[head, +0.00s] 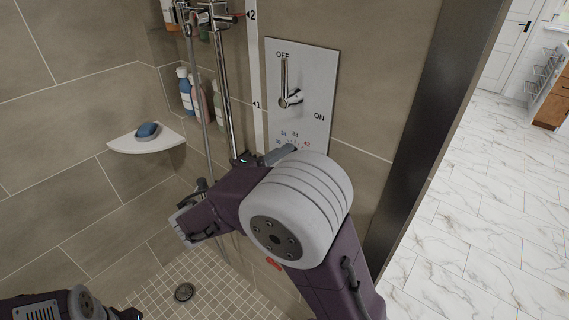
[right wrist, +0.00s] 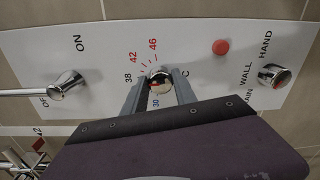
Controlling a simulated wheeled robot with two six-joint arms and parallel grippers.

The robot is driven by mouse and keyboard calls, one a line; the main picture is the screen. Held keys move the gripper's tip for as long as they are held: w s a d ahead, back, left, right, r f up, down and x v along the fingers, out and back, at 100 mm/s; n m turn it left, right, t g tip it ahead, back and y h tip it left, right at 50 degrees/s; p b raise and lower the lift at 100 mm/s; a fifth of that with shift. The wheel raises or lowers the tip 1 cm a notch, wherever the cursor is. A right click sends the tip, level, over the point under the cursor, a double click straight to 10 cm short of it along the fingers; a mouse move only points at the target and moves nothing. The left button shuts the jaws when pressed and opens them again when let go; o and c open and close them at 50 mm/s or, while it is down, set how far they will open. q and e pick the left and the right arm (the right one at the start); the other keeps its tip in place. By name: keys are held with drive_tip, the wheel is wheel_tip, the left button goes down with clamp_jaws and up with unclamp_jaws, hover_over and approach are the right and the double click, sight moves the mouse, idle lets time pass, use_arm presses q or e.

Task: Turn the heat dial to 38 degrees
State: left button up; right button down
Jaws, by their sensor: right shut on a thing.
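The chrome heat dial (right wrist: 160,80) sits on the white shower panel (head: 318,85), with 38, 42 and 46 printed around it. In the right wrist view, 38 is left of the dial and 30 is below it. My right gripper (right wrist: 158,88) is shut on the dial, one finger on each side. A small red mark shows at the dial's left side; its exact setting cannot be told. In the head view my right arm hides the dial. Only part of my left arm shows at the lower left; its gripper fingers are out of view.
A chrome OFF/ON lever (head: 287,90) is above the dial on the panel. The right wrist view shows a red button (right wrist: 221,47) and a HAND/WALL knob (right wrist: 274,75). A shower rail (head: 224,90), bottles (head: 186,90) and a corner shelf (head: 147,141) with blue soap (head: 147,130) stand left.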

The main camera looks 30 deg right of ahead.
idle(0.4)
drive_tip(key=c, duration=1)
unclamp_jaws()
drive_tip(key=v, duration=0.9)
